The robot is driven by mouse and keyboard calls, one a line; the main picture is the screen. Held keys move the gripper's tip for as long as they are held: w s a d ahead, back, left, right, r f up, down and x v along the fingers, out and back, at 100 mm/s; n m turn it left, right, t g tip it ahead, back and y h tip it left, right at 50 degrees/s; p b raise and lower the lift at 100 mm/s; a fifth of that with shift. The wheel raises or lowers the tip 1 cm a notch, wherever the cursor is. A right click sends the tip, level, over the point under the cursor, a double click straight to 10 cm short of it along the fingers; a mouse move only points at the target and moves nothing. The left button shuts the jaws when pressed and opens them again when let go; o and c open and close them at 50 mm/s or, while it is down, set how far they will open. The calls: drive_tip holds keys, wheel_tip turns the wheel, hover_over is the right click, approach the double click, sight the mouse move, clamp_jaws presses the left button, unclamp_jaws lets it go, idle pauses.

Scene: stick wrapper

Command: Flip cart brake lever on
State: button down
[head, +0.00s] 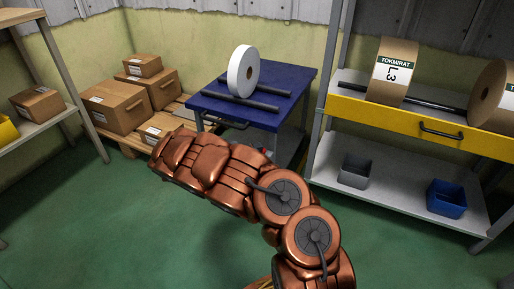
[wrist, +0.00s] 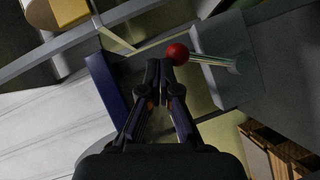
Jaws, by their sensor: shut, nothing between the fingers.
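The brake lever shows in the wrist view as a pale metal rod (wrist: 208,61) with a red ball knob (wrist: 177,54) at its left end. My gripper (wrist: 160,66) has its dark fingers together, with nothing held between them. The fingertips are right beside the knob, just to its lower left; I cannot tell whether they touch it. The cart (head: 297,82) has a blue top and stands near the middle of the head view, partly behind my arm. I cannot make out the lever or my gripper in the head view.
A white roll (head: 243,72) stands upright between dark bars on the cart. Cardboard boxes (head: 113,107) sit on a pallet to the left. A shelf with a yellow drawer (head: 403,121) and large brown rolls (head: 394,70) stands at the right. Green floor lies open in front.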

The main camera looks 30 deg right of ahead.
drive_tip(key=a+r+p, duration=0.4)
drive_tip(key=a+r, duration=0.3)
drive_tip(key=a, duration=0.4)
drive_tip(key=shift+w, duration=0.2)
idle(0.4)
